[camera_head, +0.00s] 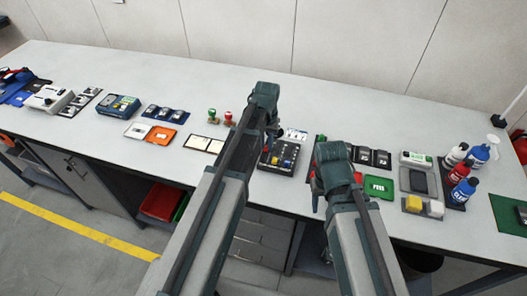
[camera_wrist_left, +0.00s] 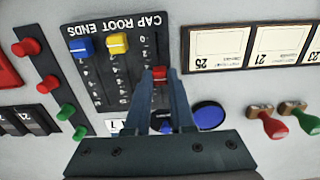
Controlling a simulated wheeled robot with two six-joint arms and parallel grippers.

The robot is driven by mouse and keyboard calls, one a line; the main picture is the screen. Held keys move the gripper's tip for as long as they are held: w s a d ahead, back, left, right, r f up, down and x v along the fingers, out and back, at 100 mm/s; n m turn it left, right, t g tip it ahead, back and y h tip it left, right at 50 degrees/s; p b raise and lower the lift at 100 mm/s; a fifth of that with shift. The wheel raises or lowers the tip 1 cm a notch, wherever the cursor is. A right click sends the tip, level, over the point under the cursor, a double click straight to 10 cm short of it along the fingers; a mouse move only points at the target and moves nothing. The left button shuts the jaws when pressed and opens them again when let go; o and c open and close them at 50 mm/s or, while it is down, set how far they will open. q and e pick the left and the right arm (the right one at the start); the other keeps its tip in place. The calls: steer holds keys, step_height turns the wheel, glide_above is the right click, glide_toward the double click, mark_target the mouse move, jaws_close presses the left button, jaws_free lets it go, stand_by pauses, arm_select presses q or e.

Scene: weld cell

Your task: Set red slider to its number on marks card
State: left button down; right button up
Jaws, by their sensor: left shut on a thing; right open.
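The dark slider panel (camera_wrist_left: 108,75) fills the middle left of the left wrist view, upside down, with the label CAP ROOT ENDS. Its blue slider (camera_wrist_left: 81,47) and yellow slider (camera_wrist_left: 117,43) sit near the label end. The red slider (camera_wrist_left: 159,73) is between my left gripper's fingertips (camera_wrist_left: 160,82), which are shut on it, a little way along its slot from the yellow one's level. In the head view the panel (camera_head: 280,160) is partly behind my left arm. My right gripper (camera_head: 317,192) is open, right of the panel. I cannot tell which card is the marks card.
A framed card board (camera_wrist_left: 215,49) reads 25 and 21. Bottles (camera_head: 462,190) stand far right.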

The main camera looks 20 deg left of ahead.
mark_target(267, 148)
arm_select(q)
steer(key=c, duration=1)
jaws_free()
steer(key=shift+c, duration=0.2)
step_height(267, 148, up, 14)
steer(key=p, duration=1.4)
arm_select(e)
step_height(267, 148, up, 14)
arm_select(q)
steer(key=shift+f, duration=0.1)
arm_select(e)
steer(key=shift+f, duration=0.15)
arm_select(q)
steer(key=s+d+f+m+b, duration=0.1)
steer(key=s+d+f+b, duration=0.1)
steer(key=s, duration=0.4)
steer(key=s+d+f+m+b, duration=0.1)
steer(key=s+d+f+b, duration=0.1)
steer(key=s+d, duration=0.2)
steer(key=s+d+f+m+y+b, duration=0.1)
steer(key=s+d, duration=0.3)
steer(key=s, duration=0.5)
steer(key=shift+f+b, duration=0.4)
steer(key=shift+b, duration=0.15)
arm_select(e)
step_height(267, 148, down, 6)
steer(key=shift+r, duration=0.1)
